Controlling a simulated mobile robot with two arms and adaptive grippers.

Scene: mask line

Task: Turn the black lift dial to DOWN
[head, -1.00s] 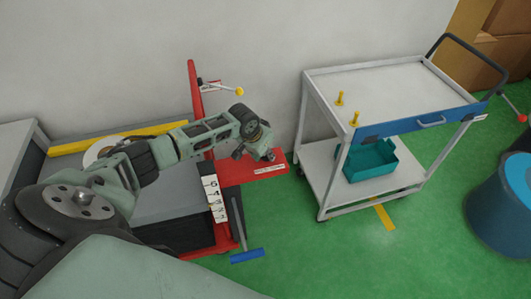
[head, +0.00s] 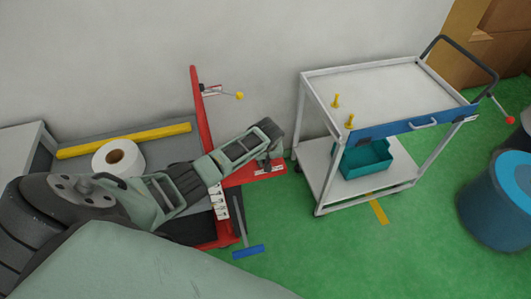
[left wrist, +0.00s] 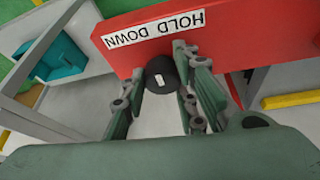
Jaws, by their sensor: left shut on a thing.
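The black dial (left wrist: 161,74) with a small white mark sits below the edge of a red panel (left wrist: 240,30) in the left wrist view. A white label (left wrist: 153,28) beside it reads HOLD DOWN, upside down in this view. My left gripper (left wrist: 160,78) has its fingers on both sides of the dial and is shut on it. In the head view my left gripper (head: 266,161) is at the red shelf of the red frame (head: 203,115), and the dial is hidden there. Which word the mark points at is unclear. My right gripper is in neither view.
A white cart (head: 308,125) with yellow pegs and a teal bin (head: 366,160) stands to the right. A white roll (head: 118,158) and a yellow bar (head: 125,140) lie at the left. A blue drum (head: 495,200) is far right. Green floor is open in front.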

